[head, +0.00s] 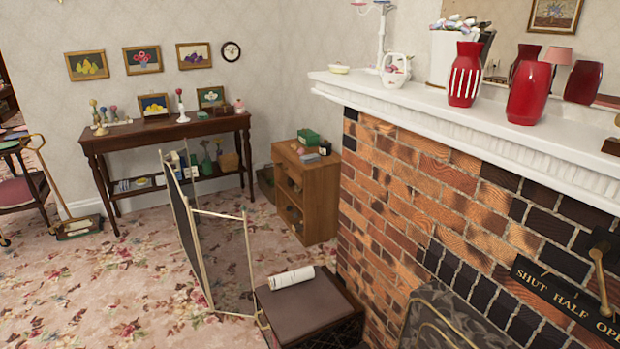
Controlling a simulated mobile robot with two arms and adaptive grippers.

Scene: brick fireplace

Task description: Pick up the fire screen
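A folding screen with thin cream frames and dark mesh panels (181,222), which looks like the fire screen, stands upright on the floor left of the brick fireplace. Its panels are angled to each other, and the floor shows dimly through the mesh. Its lower right part stands close to a dark brown-topped box (306,310); I cannot tell whether they touch. Neither of my grippers is in view.
A brick fireplace (410,215) with a white mantel (450,115) bearing red vases fills the right. A wooden cabinet (320,192) and a dark side table (150,130) stand behind the screen. A rolled paper (291,279) lies on the box. Carpet at left front is clear.

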